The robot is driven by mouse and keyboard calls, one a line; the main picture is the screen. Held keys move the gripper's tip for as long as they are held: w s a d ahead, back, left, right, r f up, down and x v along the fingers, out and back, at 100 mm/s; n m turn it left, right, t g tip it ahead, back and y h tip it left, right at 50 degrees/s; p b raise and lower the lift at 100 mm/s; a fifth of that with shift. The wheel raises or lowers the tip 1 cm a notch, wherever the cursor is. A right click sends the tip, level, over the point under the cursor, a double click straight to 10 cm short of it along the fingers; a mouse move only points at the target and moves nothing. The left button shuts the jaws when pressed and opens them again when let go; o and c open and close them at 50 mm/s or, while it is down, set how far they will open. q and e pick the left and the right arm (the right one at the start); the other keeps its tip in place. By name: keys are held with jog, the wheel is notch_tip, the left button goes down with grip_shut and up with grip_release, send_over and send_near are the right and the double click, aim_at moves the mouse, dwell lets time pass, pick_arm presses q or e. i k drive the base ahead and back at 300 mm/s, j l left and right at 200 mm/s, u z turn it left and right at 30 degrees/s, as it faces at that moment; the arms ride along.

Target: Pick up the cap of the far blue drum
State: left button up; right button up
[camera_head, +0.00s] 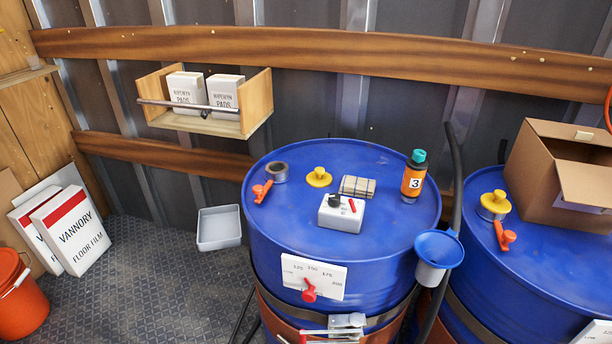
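Two blue drums are in view. The middle drum (293,215) has a yellow cap (319,177) with a raised knob on its top, towards the back. The right drum (540,275) has a second yellow cap (493,201) near its left rim, which seems to sit on a grey metal ring. The frame does not clearly tell which drum counts as the far one. Nothing covers either cap. Neither of my grippers is in view.
Around the middle cap are a tape roll (277,172), a red-orange valve (262,190), a striped block (357,187), a white switch box (341,213) and an orange bottle (413,176). A blue funnel (439,249) hangs between the drums. A cardboard box (550,185) and red-orange valve (503,236) flank the right cap.

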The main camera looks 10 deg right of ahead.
aim_at(319, 178)
jog(key=i+j+u, duration=0.3)
jog(key=i+j, duration=0.5)
jog(key=j, duration=0.15)
